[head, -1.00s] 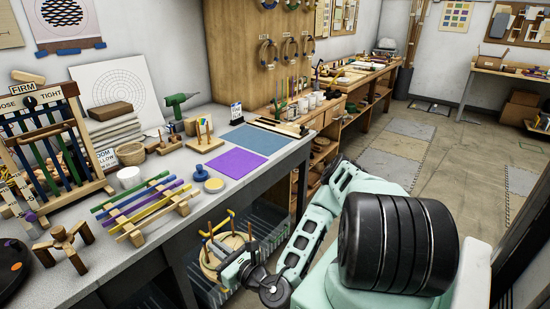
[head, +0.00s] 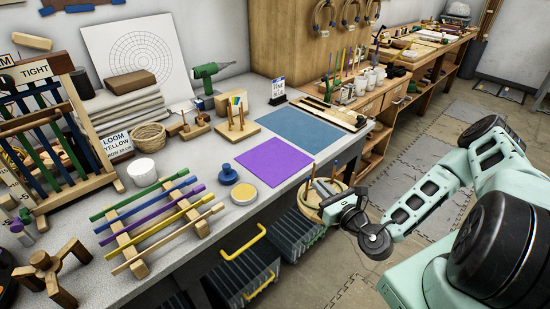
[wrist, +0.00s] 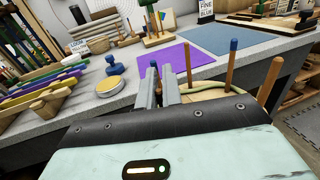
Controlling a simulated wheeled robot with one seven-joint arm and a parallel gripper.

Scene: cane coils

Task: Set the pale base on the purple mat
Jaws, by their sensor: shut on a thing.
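The purple mat (head: 274,162) lies flat and bare on the grey table, left of a blue mat. The pale base (head: 309,204) is a round wooden disc with upright pegs, some colour-tipped. My gripper (head: 326,190) is shut on it and holds it off the table's front edge, right of and nearer than the purple mat. In the wrist view the jaws (wrist: 158,88) close around a blue-tipped peg, and part of the base (wrist: 205,94) shows behind them. The purple mat (wrist: 188,57) shows beyond. The arm hides part of the base.
A blue knob (head: 228,174) and a yellow-topped disc (head: 244,193) stand left of the purple mat. A rack of coloured rods (head: 150,222) is further left. A small peg stand (head: 237,130) is behind the mat. Dark bins (head: 240,275) sit below the table edge.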

